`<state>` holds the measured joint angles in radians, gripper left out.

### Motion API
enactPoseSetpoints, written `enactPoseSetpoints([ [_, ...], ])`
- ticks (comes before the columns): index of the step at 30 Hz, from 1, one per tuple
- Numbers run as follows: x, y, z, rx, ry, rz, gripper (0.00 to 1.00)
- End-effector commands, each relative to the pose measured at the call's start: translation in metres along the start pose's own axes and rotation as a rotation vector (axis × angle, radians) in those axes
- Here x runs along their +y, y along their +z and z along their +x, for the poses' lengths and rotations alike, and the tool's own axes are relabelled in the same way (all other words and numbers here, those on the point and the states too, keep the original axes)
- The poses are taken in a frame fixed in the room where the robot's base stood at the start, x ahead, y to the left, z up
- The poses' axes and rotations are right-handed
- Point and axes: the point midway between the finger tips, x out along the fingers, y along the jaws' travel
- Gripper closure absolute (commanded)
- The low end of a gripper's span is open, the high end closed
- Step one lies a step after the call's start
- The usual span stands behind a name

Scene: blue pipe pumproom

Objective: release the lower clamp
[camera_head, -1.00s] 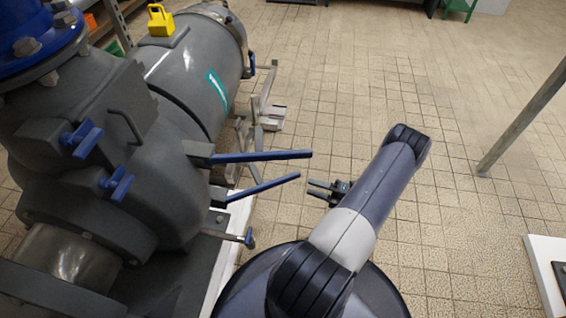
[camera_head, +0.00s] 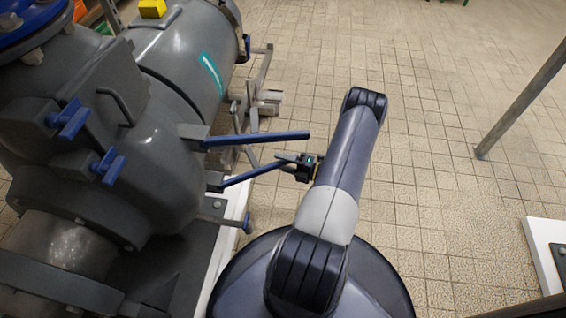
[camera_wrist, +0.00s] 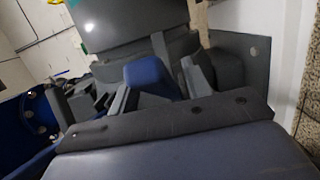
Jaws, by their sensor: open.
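Two blue clamp levers stick out to the right from the grey pump body in the head view. The upper lever (camera_head: 258,139) is longer. The lower clamp lever (camera_head: 248,176) slants up to the right below it. My gripper (camera_head: 287,162) is open at the free end of the lower lever and overlaps its tip. In the wrist view a blue bar end (camera_wrist: 150,72), seemingly the lower lever, shows between the dark jaws (camera_wrist: 155,85). Whether the jaws touch it I cannot tell. My own arm hides the lower part of the wrist view.
The grey pump body (camera_head: 160,190) fills the left, with two small blue knobs (camera_head: 70,120) on it. A metal post (camera_head: 520,105) stands at right. The tiled floor (camera_head: 440,120) is clear.

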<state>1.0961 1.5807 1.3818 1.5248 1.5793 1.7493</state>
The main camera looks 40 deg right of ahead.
Motion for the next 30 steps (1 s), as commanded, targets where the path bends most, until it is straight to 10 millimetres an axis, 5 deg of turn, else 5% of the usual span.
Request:
enactPoseSetpoints([
  [3,0.0001,0.0,-0.0002,0.0,0.0,0.0,0.54],
  [20,-0.0001,-0.0001,-0.0004,0.0,0.0,0.0,1.0],
  [30,0.0004,-0.0032,-0.0032,-0.016,0.001,0.003,1.0],
])
